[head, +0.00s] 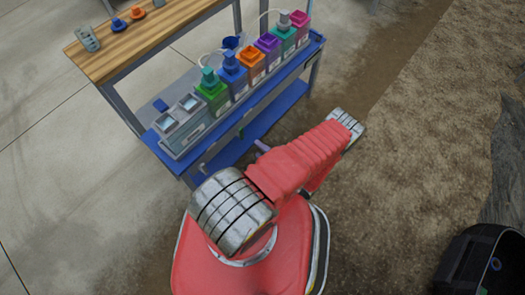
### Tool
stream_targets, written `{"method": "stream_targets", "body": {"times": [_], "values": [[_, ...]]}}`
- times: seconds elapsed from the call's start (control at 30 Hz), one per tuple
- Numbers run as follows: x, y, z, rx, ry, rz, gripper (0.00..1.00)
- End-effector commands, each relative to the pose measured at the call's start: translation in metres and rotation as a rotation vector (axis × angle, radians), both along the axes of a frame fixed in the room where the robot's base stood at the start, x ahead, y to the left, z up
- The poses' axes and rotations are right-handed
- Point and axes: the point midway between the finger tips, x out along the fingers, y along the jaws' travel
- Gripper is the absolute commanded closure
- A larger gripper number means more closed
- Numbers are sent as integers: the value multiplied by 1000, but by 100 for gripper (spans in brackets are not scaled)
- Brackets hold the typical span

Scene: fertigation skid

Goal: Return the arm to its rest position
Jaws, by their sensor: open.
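My arm rises from my red base at the bottom middle of the head view. A large silver joint, a red sleeved link and a smaller silver joint at the upper right end show. The link slants up to the right, in front of the skid. My gripper is not visible; the arm beyond the far joint is hidden or out of the picture. No object can be seen held.
A blue skid shelf (293,70) close ahead carries several coloured-top containers, including a green one (212,92), and a grey twin-top unit (182,125). A wooden bench (150,40) stands behind left. A black bin (480,262) is lower right. Open soil lies right.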

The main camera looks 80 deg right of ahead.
Motion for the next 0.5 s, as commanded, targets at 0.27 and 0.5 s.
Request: {"method": "stream_targets", "body": {"times": [0.27,0.5], "values": [[-7,5,0,1,1,1,8],[-7,5,0,1,1,1,8]]}}
